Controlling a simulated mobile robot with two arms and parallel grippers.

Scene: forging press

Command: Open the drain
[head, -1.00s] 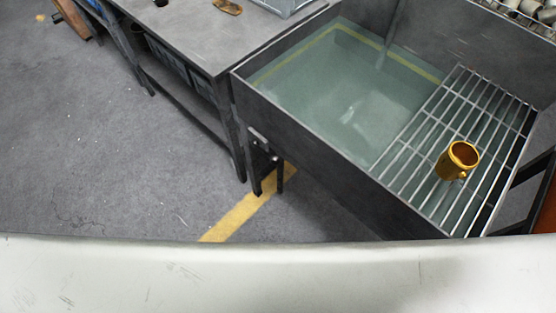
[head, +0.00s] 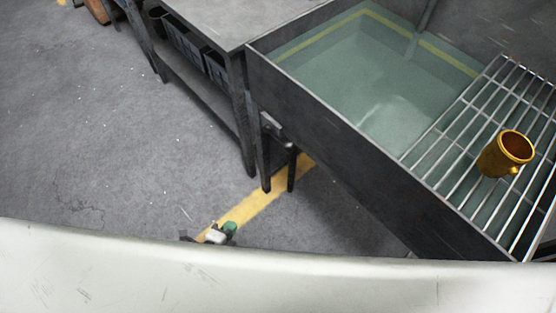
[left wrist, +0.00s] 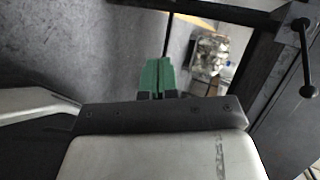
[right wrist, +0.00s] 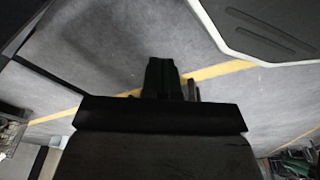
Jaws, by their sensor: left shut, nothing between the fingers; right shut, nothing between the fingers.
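The tank (head: 330,115) of greenish water stands at the right in the head view. A small dark fitting (head: 272,125) is on its left end, near the table leg. In the left wrist view a dark lever (left wrist: 304,62) with a ball at its tip hangs at the upper right; it looks like the drain handle. My left gripper (head: 230,227) shows its green fingertips low in the head view, below and left of the fitting. It is shut and empty, left of the lever in the left wrist view (left wrist: 158,65). My right gripper (right wrist: 165,68) is shut and empty, over the floor.
A wire rack (head: 470,135) lies across the tank, with a brass cup (head: 506,154) on it. A grey table (head: 225,20) with bins below adjoins the tank. Floor (head: 120,130) at the left is clear, and a yellow line (head: 255,203) crosses it.

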